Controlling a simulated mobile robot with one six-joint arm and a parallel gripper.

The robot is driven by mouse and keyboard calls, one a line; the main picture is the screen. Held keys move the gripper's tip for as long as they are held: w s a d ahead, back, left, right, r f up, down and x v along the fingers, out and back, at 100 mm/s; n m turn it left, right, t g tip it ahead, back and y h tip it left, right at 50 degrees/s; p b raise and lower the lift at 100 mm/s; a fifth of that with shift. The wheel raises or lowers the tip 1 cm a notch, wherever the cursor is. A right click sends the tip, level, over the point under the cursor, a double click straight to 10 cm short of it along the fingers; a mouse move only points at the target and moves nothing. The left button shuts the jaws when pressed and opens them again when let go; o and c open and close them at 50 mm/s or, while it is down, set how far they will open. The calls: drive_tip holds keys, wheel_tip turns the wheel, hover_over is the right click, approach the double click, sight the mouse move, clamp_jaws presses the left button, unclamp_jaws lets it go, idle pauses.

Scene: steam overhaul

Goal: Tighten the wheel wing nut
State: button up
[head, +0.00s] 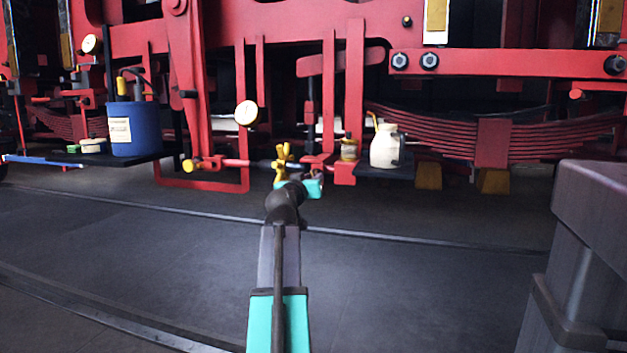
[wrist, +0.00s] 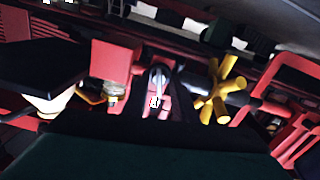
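The yellow wing nut (head: 284,157) has several stubby arms and sits on a dark rod low on the red frame. In the head view it is just up and left of my gripper's teal end. In the wrist view the wing nut (wrist: 218,88) is to the right of my gripper (wrist: 162,75). The two dark fingers are apart, with a gap between them. Red metal and a small pale fitting show through the gap, and nothing appears held. The fingers do not appear to be around the wing nut. In the head view my wrist hides the fingertips.
A cream jar (head: 386,148) and a small brass-coloured pot (head: 349,150) stand right of the wing nut. A blue drum (head: 134,128) stands on a dark shelf at left. A yellow knob (head: 190,165) ends the red rod. A dark grey block (head: 592,230) stands at right. The floor in front is clear.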

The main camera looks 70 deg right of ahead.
drive_tip(key=shift+a, duration=0.15)
drive_tip(key=a+p, duration=0.2)
drive_tip(key=a, duration=1.1)
drive_tip(key=shift+s+a, duration=0.25)
drive_tip(key=shift+s, duration=0.15)
idle(0.3)
drive_tip(key=shift+c, duration=0.3)
